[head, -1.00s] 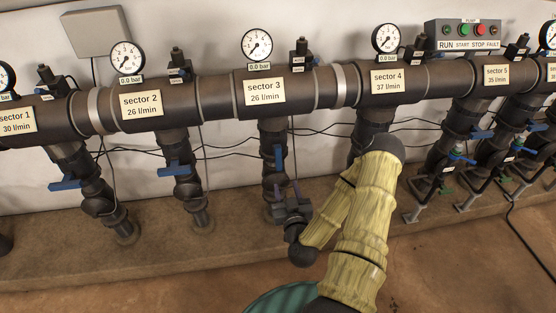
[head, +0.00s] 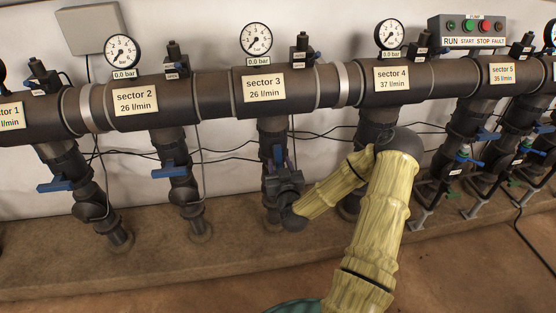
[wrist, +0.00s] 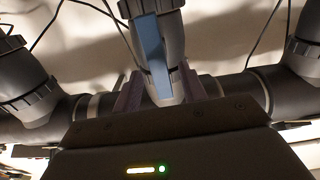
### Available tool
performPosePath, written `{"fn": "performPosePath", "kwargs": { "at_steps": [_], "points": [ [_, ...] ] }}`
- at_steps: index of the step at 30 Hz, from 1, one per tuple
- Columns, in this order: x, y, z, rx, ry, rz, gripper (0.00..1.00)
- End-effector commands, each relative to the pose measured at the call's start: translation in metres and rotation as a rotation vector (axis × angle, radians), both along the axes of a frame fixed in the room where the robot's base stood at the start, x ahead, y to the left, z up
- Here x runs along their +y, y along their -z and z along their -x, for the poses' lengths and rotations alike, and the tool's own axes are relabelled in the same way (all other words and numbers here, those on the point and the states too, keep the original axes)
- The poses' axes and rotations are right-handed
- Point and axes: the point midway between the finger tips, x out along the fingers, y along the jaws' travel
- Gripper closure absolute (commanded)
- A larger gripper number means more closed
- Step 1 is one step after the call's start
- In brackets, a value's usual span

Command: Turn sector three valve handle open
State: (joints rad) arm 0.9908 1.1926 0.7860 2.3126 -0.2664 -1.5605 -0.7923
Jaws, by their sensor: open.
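The sector three valve handle (head: 278,155) is a blue lever on the dark pipe below the "sector 3, 26 l/min" label (head: 264,88). It appears to lie roughly along the pipe. In the wrist view the handle (wrist: 152,55) runs from the top towards the space between my fingers. My gripper (head: 282,170) is open at the handle's lower end, with one purplish finger on each side in the wrist view (wrist: 160,92). Whether a finger touches the handle cannot be told. The gauge (head: 257,40) above reads 0.0 bar.
The sector 2 handle (head: 170,171) and sector 1 handle (head: 57,186) are blue and lie across their pipes. The sector 4 pipe (head: 375,130) is partly behind my arm. Thin black cables hang along the wall. A pump control box (head: 467,32) is at upper right.

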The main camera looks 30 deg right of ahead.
Motion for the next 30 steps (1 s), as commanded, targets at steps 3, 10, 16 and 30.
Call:
{"fn": "performPosePath", "kwargs": {
  "at_steps": [3, 10, 16, 30],
  "points": [
    [-0.006, 0.001, -0.019, -0.003, 0.002, 0.0, 0.58],
    [-0.01, 0.0, -0.034, -0.001, 0.001, -0.001, 0.58],
    [-0.01, 0.0, -0.035, 0.0, 0.0, -0.001, 0.58],
    [-0.009, -0.001, -0.034, -0.004, -0.002, -0.018, 1.0]
  ]
}}
